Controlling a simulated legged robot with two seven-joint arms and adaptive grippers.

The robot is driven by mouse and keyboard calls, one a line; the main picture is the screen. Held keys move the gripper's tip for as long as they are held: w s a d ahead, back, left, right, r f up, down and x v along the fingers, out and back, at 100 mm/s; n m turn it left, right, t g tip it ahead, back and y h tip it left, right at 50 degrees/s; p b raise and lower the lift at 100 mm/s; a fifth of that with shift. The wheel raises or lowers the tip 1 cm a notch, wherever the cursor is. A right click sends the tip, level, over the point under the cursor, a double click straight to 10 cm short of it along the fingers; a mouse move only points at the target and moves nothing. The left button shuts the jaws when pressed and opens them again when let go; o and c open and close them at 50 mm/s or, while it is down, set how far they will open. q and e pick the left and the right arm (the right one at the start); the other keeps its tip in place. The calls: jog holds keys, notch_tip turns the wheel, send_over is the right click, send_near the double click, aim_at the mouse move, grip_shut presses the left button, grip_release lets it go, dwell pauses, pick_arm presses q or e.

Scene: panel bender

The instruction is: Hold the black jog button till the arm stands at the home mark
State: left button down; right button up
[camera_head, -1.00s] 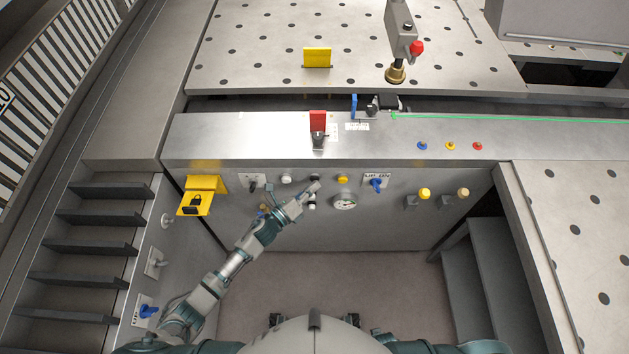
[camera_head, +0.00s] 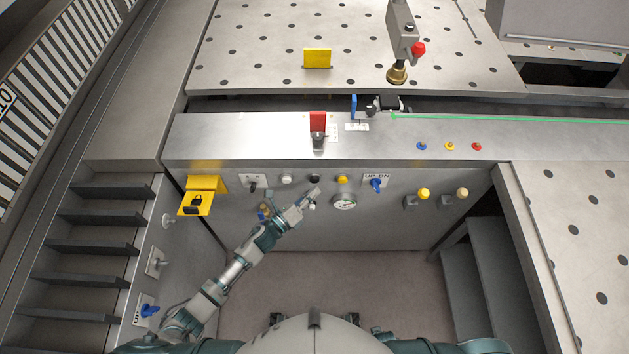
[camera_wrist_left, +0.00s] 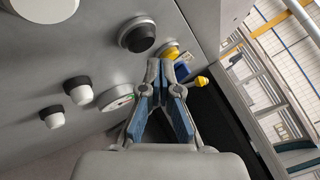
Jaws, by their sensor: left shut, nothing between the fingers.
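The black jog button (camera_head: 314,178) is on the front panel, between a white button and a yellow one. In the left wrist view the black button (camera_wrist_left: 140,38) sits in a pale ring, up and left of the fingertips. My left gripper (camera_head: 315,193) is shut and empty, just below the black button in the head view, with a visible gap. Its fingers (camera_wrist_left: 160,66) meet at the tips in the wrist view. A grey arm (camera_head: 401,30) with a red knob stands over the perforated table. I cannot tell which mark is home. My right gripper is not in view.
A round gauge (camera_head: 344,202) and a blue switch (camera_head: 376,184) are right of my gripper. A yellow lock bracket (camera_head: 197,198) juts out at left. A red-topped switch (camera_head: 318,122) and a blue flag (camera_head: 353,105) stand on the ledge above.

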pick_arm(q)
jog(key=s+p, duration=0.1)
jog(key=s, duration=0.3)
jog(key=shift+s, duration=0.35)
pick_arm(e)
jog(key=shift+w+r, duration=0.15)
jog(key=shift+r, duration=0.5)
